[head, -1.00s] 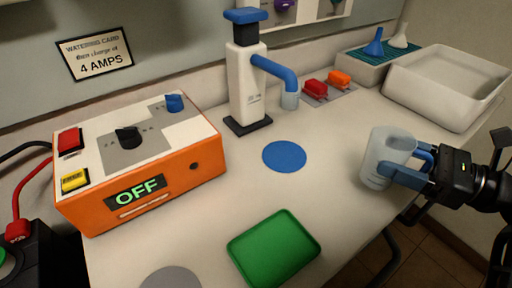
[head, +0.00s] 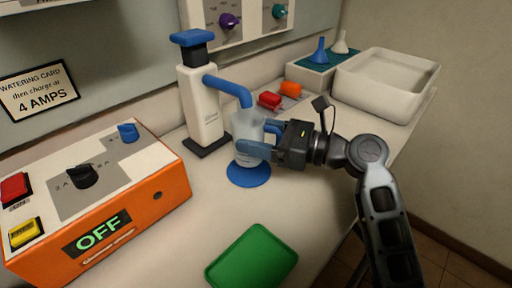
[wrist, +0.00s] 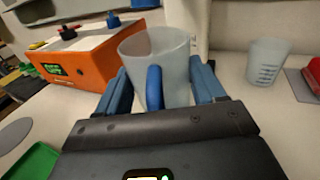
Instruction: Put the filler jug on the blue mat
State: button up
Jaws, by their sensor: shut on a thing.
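The filler jug (head: 243,124) is a pale translucent jug with a blue handle (wrist: 154,88). My gripper (head: 262,143) is shut on it, with blue fingers on either side in the wrist view (wrist: 165,90). The jug is upright. In the head view its base overlaps the far part of the round blue mat (head: 249,176); I cannot tell whether it touches the mat or hangs just above it. The mat's near part is bare.
The white pump (head: 203,105) with a blue spout (head: 232,88) stands close behind the jug. A second translucent cup (wrist: 268,62) shows in the wrist view. An orange charger (head: 150,205) is at left, a green tray (head: 252,258) in front.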

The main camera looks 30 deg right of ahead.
jog(key=shift+w+a+f, duration=0.1)
notch_tip(320, 180, down, 3)
jog(key=shift+f+b, duration=0.2)
jog(key=shift+b, duration=0.1)
jog(key=o, duration=1)
jog(key=shift+f, duration=0.1)
jog(key=shift+o, duration=0.2)
jog(key=v, duration=1.2)
